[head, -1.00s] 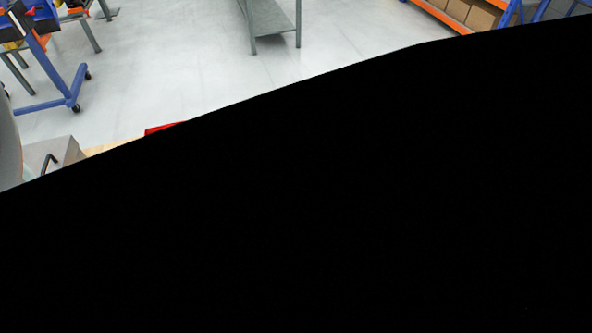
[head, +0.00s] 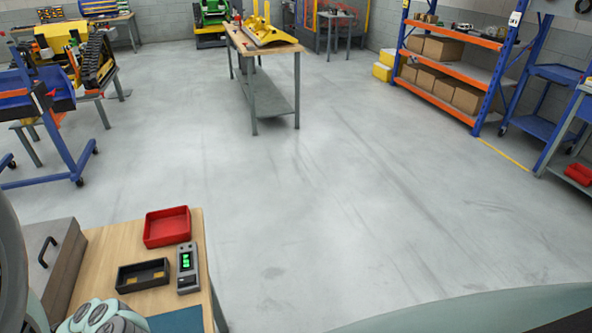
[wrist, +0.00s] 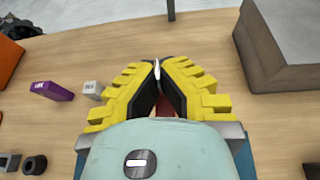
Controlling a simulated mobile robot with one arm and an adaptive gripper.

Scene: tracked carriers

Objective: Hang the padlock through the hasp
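In the wrist view my gripper (wrist: 157,72) has yellow fingers with dark pads, and their tips come together. A thin silvery piece shows between the tips and a bit of red shows lower between the fingers. I take these as parts of the padlock (wrist: 156,68), which is mostly hidden. A grey box (wrist: 290,45) stands at the upper right of the wrist view, apart from the fingers. In the head view a grey case with a dark handle (head: 45,250) stands at the table's left. I cannot make out the hasp in either view. The fingers are not visible in the head view.
The wooden table (head: 100,262) also holds a red tray (head: 167,228), a black open box (head: 142,276) and a meter with a green display (head: 187,268). The wrist view shows a purple box (wrist: 51,91) and a small grey block (wrist: 92,90).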

